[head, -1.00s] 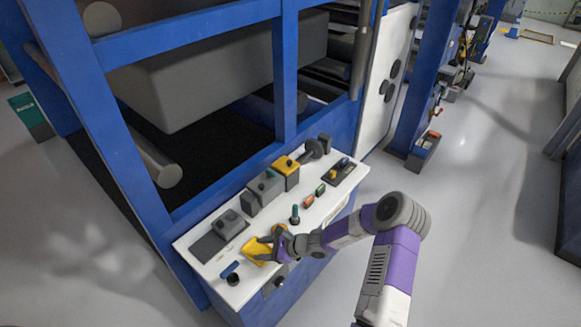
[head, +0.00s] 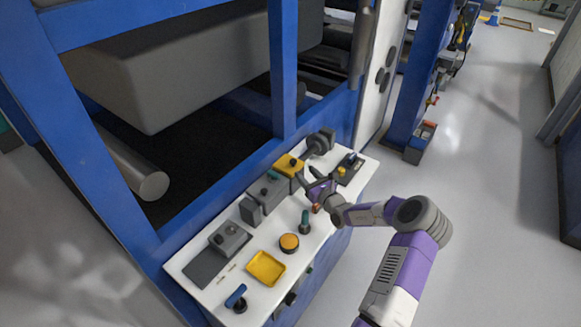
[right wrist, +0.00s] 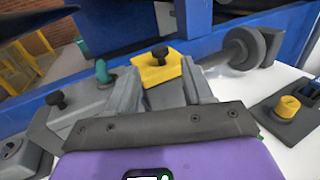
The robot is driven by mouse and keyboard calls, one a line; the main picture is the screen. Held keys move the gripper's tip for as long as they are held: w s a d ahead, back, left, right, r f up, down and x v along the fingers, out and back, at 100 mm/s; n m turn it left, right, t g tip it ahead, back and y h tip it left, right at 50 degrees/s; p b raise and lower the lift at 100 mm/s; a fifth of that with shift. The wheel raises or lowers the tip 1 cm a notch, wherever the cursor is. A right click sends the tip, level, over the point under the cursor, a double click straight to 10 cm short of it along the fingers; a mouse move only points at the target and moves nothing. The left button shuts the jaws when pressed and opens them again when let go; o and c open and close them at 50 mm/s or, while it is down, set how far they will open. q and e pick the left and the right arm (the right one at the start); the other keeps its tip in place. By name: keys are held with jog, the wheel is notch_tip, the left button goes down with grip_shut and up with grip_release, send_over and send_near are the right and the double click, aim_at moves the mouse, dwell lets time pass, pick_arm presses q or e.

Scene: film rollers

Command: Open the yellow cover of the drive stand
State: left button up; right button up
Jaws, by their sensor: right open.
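The yellow cover (head: 284,165) is a square lid with a small black knob on top. It lies flat on a grey box-shaped stand (head: 281,178) at the back edge of the white panel. My right gripper (head: 306,174) is open and empty, just to the right of the cover. In the right wrist view, the cover (right wrist: 160,72) shows beyond and between my open fingers (right wrist: 162,73), apart from them as far as I can tell. The gripper's fingers hide part of the stand. My left gripper is not in view.
Grey boxes (head: 268,192) with a green knob stand left of the cover. A grey roller part (head: 320,143) stands to its right. A yellow tray (head: 266,268), an orange round button (head: 289,242) and a green lever (head: 305,220) are nearer the front. Blue frame posts rise behind.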

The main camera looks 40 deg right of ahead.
aim_at(295, 162)
jog(key=shift+w+d+b, duration=0.2)
jog(key=shift+w+b, duration=0.15)
jog(key=shift+w, duration=1.55)
jog(key=shift+w+d+b, duration=0.2)
jog(key=shift+w+b, duration=0.15)
jog(key=shift+w, duration=1.5)
jog(key=shift+c, duration=0.3)
grip_shut()
